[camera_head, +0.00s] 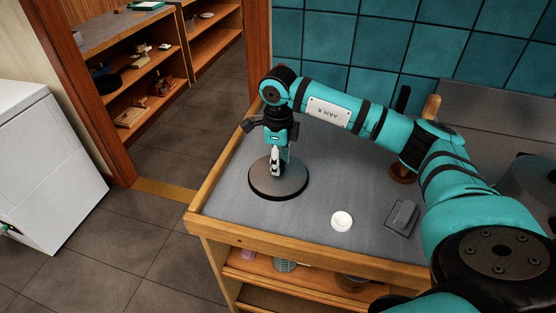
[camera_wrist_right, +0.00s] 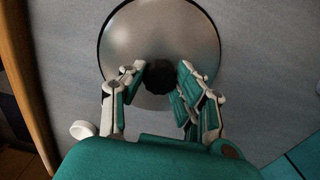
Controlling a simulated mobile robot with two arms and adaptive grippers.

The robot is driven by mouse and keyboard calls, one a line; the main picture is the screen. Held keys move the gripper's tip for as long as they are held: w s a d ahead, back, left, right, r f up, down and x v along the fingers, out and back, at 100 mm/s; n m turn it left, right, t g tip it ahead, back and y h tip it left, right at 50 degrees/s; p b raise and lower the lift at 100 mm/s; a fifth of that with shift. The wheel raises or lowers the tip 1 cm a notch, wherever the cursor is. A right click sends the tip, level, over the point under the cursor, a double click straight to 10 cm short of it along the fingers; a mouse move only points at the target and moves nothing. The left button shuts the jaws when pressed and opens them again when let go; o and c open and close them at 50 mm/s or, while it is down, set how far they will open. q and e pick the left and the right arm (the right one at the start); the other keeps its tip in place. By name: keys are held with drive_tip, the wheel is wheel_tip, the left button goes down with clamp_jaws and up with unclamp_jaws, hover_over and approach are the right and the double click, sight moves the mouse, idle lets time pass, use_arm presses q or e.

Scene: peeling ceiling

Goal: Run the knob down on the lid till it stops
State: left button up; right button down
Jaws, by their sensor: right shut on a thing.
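The lid (camera_head: 262,188) is a round grey disc with a dark rim, lying flat on the grey worktop near its left end. It also shows in the right wrist view (camera_wrist_right: 148,38) as a shiny disc. My right gripper (camera_head: 277,172) points straight down over the lid's middle. In the right wrist view the dark, ridged knob (camera_wrist_right: 160,79) stands at the lid's centre, between the fingers of my right gripper (camera_wrist_right: 160,72), which is shut on it. In the head view the fingers hide the knob. Whether a gap remains under the knob cannot be told. My left gripper is out of view.
A small white round dish (camera_head: 342,222) and a dark grey block (camera_head: 402,218) lie on the worktop (camera_head: 310,222) to the right. A dark upright item on a wooden base (camera_head: 402,172) stands behind my arm. A white appliance (camera_head: 48,165) stands on the floor at left.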

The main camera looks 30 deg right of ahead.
drive_tip(key=m, duration=0.3)
drive_tip(key=shift+s+a+f, duration=0.1)
drive_tip(key=shift+s+f, duration=0.05)
drive_tip(key=shift+f, duration=0.15)
drive_tip(key=m, duration=0.5)
drive_tip(key=shift+f+p, duration=0.1)
drive_tip(key=shift+p, duration=0.3)
drive_tip(key=c, duration=1.3)
unclamp_jaws()
drive_tip(key=shift+c, duration=0.2)
drive_tip(key=o, duration=0.5)
drive_tip(key=shift+c, duration=0.2)
drive_tip(key=shift+r, duration=0.3)
drive_tip(key=shift+r, duration=0.2)
